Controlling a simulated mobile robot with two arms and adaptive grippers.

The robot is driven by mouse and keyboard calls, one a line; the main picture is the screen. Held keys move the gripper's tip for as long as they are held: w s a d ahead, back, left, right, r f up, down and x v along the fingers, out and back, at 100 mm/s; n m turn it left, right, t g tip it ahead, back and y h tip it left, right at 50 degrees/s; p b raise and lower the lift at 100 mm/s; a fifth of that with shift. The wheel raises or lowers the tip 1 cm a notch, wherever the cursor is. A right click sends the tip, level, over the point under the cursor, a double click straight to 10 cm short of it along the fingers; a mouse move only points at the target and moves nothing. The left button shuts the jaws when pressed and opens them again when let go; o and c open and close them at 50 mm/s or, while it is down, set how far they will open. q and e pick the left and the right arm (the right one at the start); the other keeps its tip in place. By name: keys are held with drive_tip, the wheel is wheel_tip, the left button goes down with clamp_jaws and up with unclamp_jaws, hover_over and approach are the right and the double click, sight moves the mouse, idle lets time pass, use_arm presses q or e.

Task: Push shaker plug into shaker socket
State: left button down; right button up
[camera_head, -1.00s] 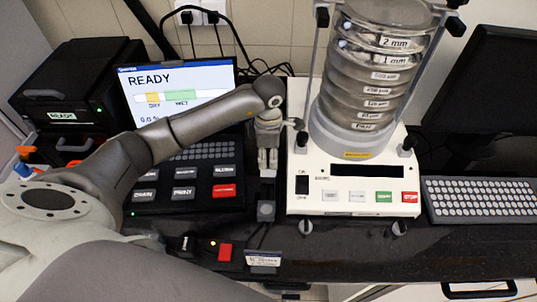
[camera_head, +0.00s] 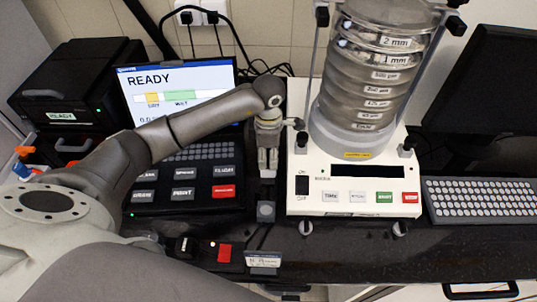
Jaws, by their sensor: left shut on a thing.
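The sieve shaker (camera_head: 305,190) is a white box with a stack of clear sieves on top. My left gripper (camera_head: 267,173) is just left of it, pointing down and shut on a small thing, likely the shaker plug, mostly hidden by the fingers. A small grey block (camera_head: 265,211) sits on the dark bench just in front of the fingertips; I cannot tell whether it is the socket. A black power strip (camera_head: 205,252) with a red switch and a lit orange lamp lies at the front left. My right gripper is not in view.
A black keypad unit (camera_head: 150,200) with a READY screen (camera_head: 178,85) is close on the left. A keyboard (camera_head: 480,200) and dark monitor (camera_head: 485,90) are on the right. The bench front (camera_head: 350,258) is mostly clear.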

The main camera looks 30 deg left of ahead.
sight(268, 153)
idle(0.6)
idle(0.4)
use_arm(q)
drive_tip(key=shift+f+b, duration=0.7)
drive_tip(key=shift+b, duration=0.2)
drive_tip(key=c, duration=1.2)
unclamp_jaws()
drive_tip(key=shift+s, duration=0.1)
drive_tip(key=shift+c, duration=0.2)
drive_tip(key=o, duration=0.3)
drive_tip(key=shift+o, duration=0.2)
drive_tip(key=shift+s, duration=0.1)
wheel_tip(268, 153, up, 12)
drive_tip(key=shift+r, duration=0.2)
